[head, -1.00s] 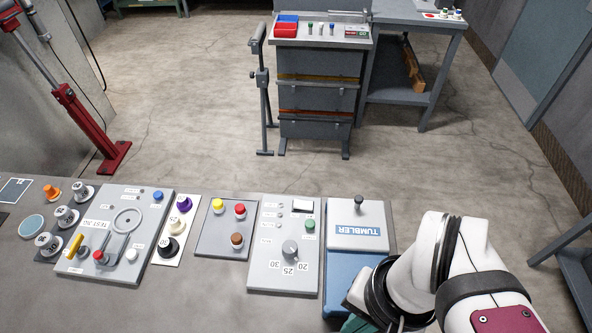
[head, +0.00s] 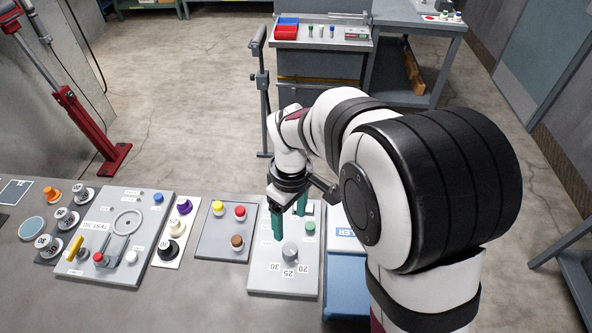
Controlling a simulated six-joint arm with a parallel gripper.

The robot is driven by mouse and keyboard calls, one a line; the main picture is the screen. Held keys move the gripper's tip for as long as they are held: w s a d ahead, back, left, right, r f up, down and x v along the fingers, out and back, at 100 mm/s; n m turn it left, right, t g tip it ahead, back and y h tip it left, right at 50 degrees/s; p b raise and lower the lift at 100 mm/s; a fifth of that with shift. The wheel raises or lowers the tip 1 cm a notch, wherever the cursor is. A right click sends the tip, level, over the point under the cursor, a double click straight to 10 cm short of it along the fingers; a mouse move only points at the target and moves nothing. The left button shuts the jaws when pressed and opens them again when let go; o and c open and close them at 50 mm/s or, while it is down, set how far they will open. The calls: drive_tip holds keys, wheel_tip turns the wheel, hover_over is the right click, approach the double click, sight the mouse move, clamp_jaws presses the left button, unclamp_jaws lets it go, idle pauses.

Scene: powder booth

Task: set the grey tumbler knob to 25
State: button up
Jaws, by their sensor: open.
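The grey tumbler knob (head: 290,251) sits on a light grey panel (head: 262,279) on the bench, with the labels 30, 25 and 20 along its near side. The 25 label (head: 289,272) is in the middle. Which label the knob's pointer faces is too small to tell. My gripper (head: 290,227) has green fingers that point down over the far part of the panel, just beyond the knob. The fingers are apart with nothing between them, and the knob shows clear of them. My arm hides part of the panel's far edge and of the tumbler box.
A green button (head: 310,229) stands right of the fingers. A panel with yellow, red and brown buttons (head: 212,246) lies to the left. The blue tumbler box (head: 345,285) is on the right. The bench front (head: 180,300) is clear.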

sight(290, 248)
drive_tip(key=f, duration=1.1)
drive_tip(key=shift+s+a+f, duration=0.1)
drive_tip(key=shift+s+f, duration=0.1)
clamp_jaws()
